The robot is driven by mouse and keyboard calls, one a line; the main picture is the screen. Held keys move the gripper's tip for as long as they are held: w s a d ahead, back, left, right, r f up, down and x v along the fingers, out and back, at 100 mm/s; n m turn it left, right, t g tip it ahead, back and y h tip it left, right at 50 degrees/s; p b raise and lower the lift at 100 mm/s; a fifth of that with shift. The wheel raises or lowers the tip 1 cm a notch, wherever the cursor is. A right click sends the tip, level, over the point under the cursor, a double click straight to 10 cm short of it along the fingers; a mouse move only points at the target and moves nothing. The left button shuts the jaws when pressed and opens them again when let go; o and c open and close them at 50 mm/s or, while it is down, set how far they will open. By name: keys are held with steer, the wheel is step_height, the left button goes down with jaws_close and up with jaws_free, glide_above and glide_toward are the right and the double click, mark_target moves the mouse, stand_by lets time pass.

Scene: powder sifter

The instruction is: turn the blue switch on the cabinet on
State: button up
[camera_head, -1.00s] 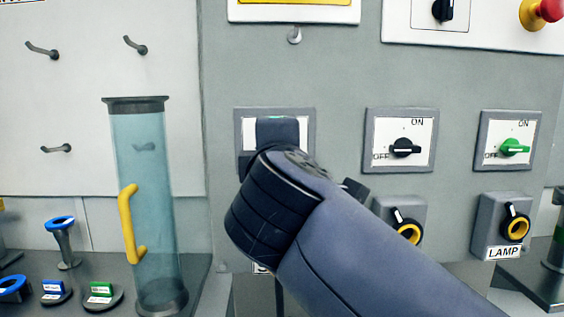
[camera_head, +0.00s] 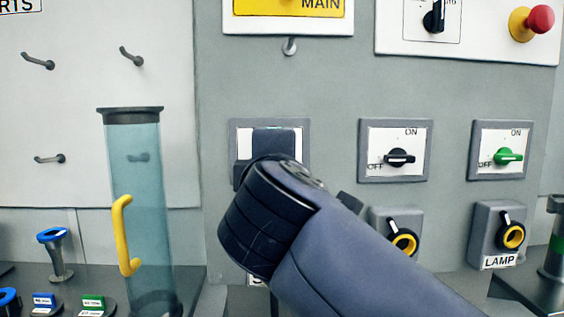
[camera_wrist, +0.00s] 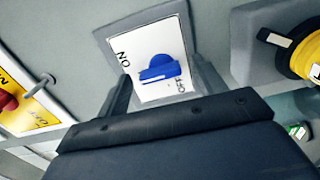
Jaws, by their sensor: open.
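The blue switch (camera_wrist: 158,68) shows in the wrist view on a white plate with a grey frame. The plate has ON at its upper left and OFF at its lower right. The knob's bar lies roughly level across that picture. My gripper (camera_wrist: 163,72) is open, with one finger on each side of the plate and the switch between them; I cannot tell whether they touch anything. In the head view my gripper covers most of the switch's plate (camera_head: 239,127), and the blue knob is hidden.
A black switch (camera_head: 399,158) and a green switch (camera_head: 508,157) sit to the right on the cabinet. Below them are black-and-yellow knobs (camera_head: 404,240). A clear cylinder with a yellow handle (camera_head: 122,235) stands at left. A red button (camera_head: 540,18) is at upper right.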

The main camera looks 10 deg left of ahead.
steer(key=v, duration=1.1)
steer(key=shift+w, duration=0.15)
stand_by(0.3)
steer(key=x, duration=1)
steer(key=shift+w, duration=0.35)
steer(key=shift+a, duration=0.1)
steer(key=v, duration=1.1)
steer(key=w+a+n+p, duration=0.3)
steer(key=w+n+p, duration=0.7)
steer(key=n+p, duration=0.6)
steer(key=shift+w+n, duration=0.3)
steer(key=shift+n, duration=0.4)
